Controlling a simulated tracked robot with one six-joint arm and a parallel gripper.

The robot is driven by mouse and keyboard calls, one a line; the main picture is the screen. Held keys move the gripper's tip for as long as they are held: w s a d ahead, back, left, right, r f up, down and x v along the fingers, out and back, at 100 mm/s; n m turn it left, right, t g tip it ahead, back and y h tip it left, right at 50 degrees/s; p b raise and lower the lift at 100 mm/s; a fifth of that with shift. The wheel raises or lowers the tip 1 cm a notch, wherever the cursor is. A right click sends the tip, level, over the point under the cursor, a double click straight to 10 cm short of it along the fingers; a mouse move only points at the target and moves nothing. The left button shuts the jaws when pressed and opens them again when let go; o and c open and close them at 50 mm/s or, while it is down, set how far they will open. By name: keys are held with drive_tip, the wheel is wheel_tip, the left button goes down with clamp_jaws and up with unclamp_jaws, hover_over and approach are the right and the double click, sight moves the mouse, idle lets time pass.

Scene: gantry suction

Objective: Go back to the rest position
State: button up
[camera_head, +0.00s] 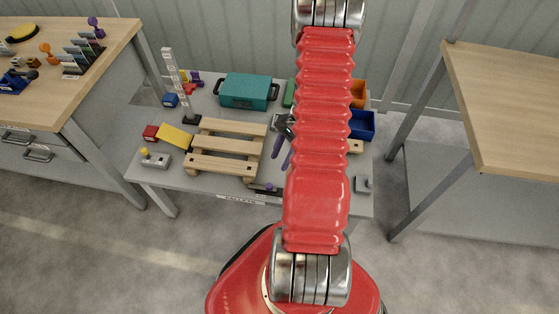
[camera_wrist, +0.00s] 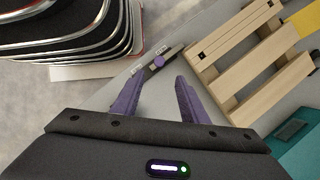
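My gripper (camera_head: 281,160) has two purple fingers and hangs over the grey low table (camera_head: 205,183), just right of the wooden pallet (camera_head: 228,145). In the wrist view my gripper (camera_wrist: 158,80) is open, with the fingers apart and nothing held between them. The pallet (camera_wrist: 236,43) lies to the right of the fingers in that view. My red arm crosses the middle of the head view and hides part of the table's right side.
A teal case (camera_head: 248,90) stands behind the pallet. A yellow block (camera_head: 175,135) and an upright marked post (camera_head: 175,77) are at its left. A blue bin (camera_head: 361,125) is at the right. Wooden-topped benches stand left (camera_head: 100,45) and right (camera_head: 505,100), with bare floor in front.

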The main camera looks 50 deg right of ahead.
idle(0.6)
drive_tip(key=s+a+r+n+t+h, duration=0.1)
drive_tip(key=a+r+n, duration=0.5)
drive_tip(key=a+r, duration=0.3)
drive_tip(key=s+a+r+n+t+h, duration=0.2)
drive_tip(key=a+r+n, duration=0.5)
drive_tip(key=r, duration=1)
drive_tip(key=s+a+r+n+t+h, duration=0.1)
drive_tip(key=a+r+n, duration=0.6)
drive_tip(key=a+r, duration=0.6)
drive_tip(key=shift+s+a+t, duration=0.15)
drive_tip(key=shift+s+t, duration=0.15)
drive_tip(key=shift+c, duration=0.5)
